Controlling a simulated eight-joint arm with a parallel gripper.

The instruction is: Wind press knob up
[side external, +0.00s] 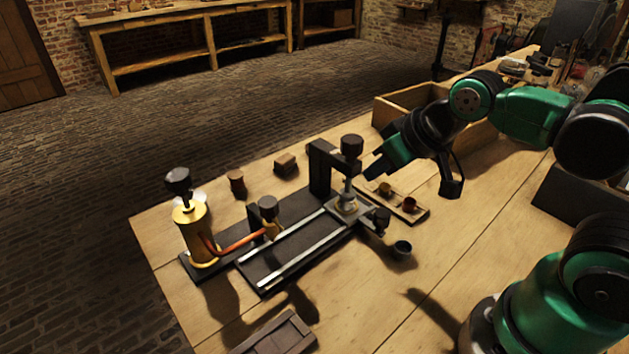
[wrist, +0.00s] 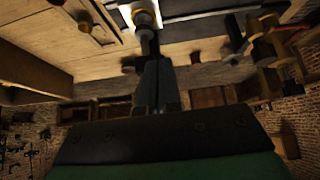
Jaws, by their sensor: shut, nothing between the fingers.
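The press knob (side external: 352,145) is a dark round cap on a pale vertical shaft. It stands above a metal plate on a rail base (side external: 262,262), beside a black bracket (side external: 319,168). My gripper (side external: 371,172) is just right of the knob and a little lower in the side view, and appears apart from it. In the wrist view the fingers of my gripper (wrist: 157,78) are together with nothing between them. A dark shape lies just past their tips there; I cannot tell whether it is the knob.
A brass cylinder (side external: 194,232) with a dark knob stands at the left end. A wooden box (side external: 400,105) stands behind.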

